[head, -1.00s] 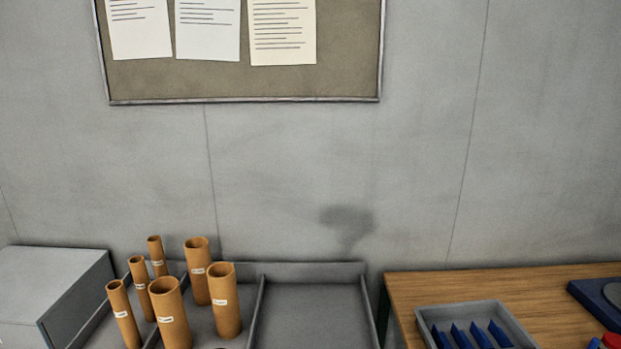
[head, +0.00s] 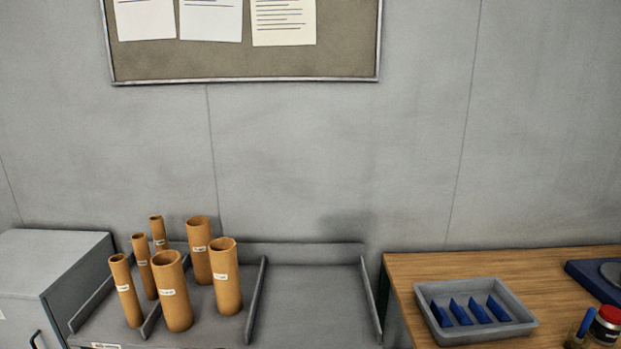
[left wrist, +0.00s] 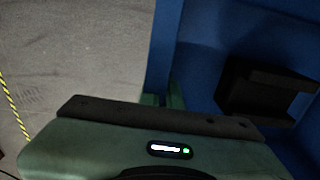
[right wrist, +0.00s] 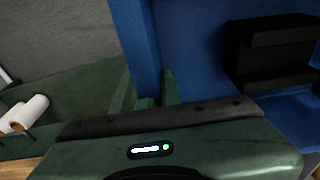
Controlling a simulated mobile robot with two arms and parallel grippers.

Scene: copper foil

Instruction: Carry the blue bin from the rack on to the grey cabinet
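The blue bin is out of the head view and shows only in part in the wrist views. In the left wrist view, my left gripper (left wrist: 162,99) has its two green fingers on either side of the blue bin's wall (left wrist: 163,45), closed on it. In the right wrist view, my right gripper (right wrist: 152,96) holds another part of the blue bin's wall (right wrist: 138,40) between its fingers. A black block-like thing (left wrist: 265,92) lies inside the bin. The grey cabinet (head: 50,262) stands at the left in the head view. The grey rack (head: 308,290) has an empty right lane.
Several brown cardboard tubes (head: 172,295) stand in the rack's left lanes. A wooden bench (head: 420,265) at the right carries a grey tray (head: 484,338) with blue pieces. White rolls (right wrist: 32,112) show in the right wrist view. The visible cabinet top is bare.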

